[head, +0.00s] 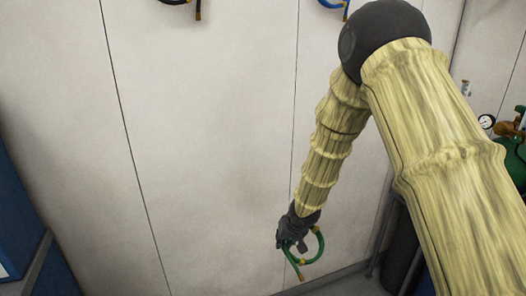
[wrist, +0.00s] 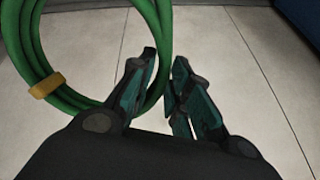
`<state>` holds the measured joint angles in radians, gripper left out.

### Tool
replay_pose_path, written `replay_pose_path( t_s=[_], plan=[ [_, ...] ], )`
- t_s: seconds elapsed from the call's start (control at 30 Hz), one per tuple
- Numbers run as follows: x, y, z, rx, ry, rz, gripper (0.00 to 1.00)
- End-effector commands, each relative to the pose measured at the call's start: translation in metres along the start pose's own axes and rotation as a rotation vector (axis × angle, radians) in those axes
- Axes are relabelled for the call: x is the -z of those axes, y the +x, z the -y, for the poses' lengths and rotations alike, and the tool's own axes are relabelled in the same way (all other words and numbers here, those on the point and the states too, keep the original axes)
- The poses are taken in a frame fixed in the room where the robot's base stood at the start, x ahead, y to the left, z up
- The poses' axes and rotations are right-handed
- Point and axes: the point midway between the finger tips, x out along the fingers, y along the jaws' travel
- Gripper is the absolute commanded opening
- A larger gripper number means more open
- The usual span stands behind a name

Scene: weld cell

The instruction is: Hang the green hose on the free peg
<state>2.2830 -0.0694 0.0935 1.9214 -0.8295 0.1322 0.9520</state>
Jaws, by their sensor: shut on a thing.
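The green hose (head: 320,246) is a coil with a yellowish band and brass-coloured ends, and it hangs at my gripper (head: 291,243), low in front of the pale wall. In the wrist view the coil (wrist: 20,45) fills the upper left, with its band near the lower edge of the loop. There my gripper (wrist: 166,64) has its left finger across the right side of the coil. My gripper is shut on the green hose, but the exact pinch point is hard to see. The free peg is not visible in either view.
At the top edge of the head view hang the lower ends of a black hose (head: 198,14) and a blue hose (head: 331,4). Blue furniture (head: 28,230) stands at the left. A green cylinder (head: 516,166) with a gauge (head: 487,122) stands at the right. The wall between is bare.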

Motion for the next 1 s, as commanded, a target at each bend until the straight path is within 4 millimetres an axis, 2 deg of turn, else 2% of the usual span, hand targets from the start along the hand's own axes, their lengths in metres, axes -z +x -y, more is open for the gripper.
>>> replay_pose_path(
  t_s=[0.03, 0.1, 0.4, 0.67, 1.0],
  plan=[
    [0.021, -0.019, 0.008, 0.014, -0.004, -0.034, 0.0],
    [0.044, -0.037, 0.017, 0.034, -0.009, -0.078, 0.0],
    [0.139, -0.127, 0.054, 0.127, -0.027, -0.271, 0.0],
    [0.21, -0.214, 0.085, 0.212, -0.044, -0.433, 0.0],
    [0.29, -0.338, 0.121, 0.319, -0.062, -0.621, 0.0]
  ],
)
